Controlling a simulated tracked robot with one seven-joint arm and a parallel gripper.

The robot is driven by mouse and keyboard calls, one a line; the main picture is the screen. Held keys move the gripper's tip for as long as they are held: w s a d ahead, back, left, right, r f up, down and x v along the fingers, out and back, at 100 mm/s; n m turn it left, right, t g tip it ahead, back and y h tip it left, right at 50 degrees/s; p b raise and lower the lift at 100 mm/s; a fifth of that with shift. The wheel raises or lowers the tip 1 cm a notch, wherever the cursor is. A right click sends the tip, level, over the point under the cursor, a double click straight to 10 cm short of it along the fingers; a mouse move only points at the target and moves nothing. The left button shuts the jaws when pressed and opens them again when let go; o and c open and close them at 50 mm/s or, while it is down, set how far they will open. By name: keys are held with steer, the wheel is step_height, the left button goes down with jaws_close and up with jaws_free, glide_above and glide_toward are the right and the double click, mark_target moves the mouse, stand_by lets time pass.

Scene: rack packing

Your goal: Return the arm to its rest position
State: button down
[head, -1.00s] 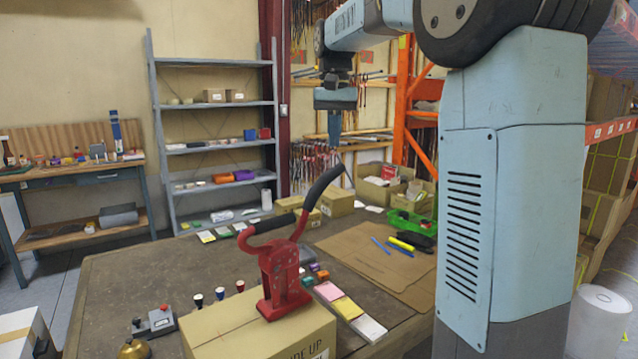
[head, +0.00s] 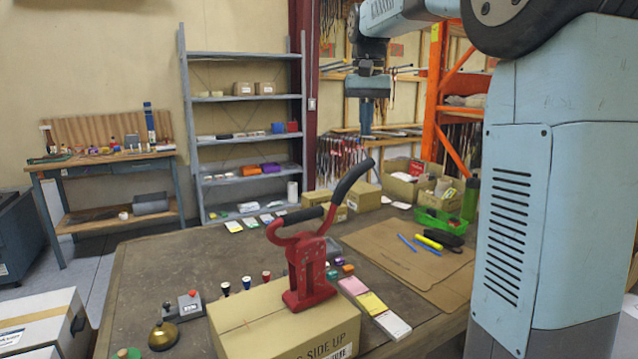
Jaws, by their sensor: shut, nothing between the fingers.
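My gripper (head: 366,121) hangs pointing down at the upper middle of the head view, at the end of my raised arm. Its fingers look close together, shut, with nothing held. It is well above the work table (head: 150,262) and apart from everything on it. My arm comes in from the top right.
A red tool with black handles (head: 311,271) stands on a cardboard box (head: 260,318) at the table front. A green basket (head: 441,220), cartons (head: 363,197) and a cardboard sheet (head: 397,262) lie to the right. A grey shelf rack (head: 246,104) stands behind.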

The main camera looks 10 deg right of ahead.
steer(key=s+f+t, duration=0.1)
steer(key=s+f, duration=0.4)
steer(key=s, duration=0.4)
steer(key=s+f+n+t, duration=0.1)
steer(key=s+f+t, duration=0.1)
steer(key=s+f, duration=0.3)
steer(key=s+f+n+t, duration=0.1)
steer(key=s+f, duration=0.5)
steer(key=s, duration=0.7)
steer(key=shift+s+a+t, duration=0.15)
steer(key=shift+s+t, duration=0.2)
steer(key=shift+t, duration=0.35)
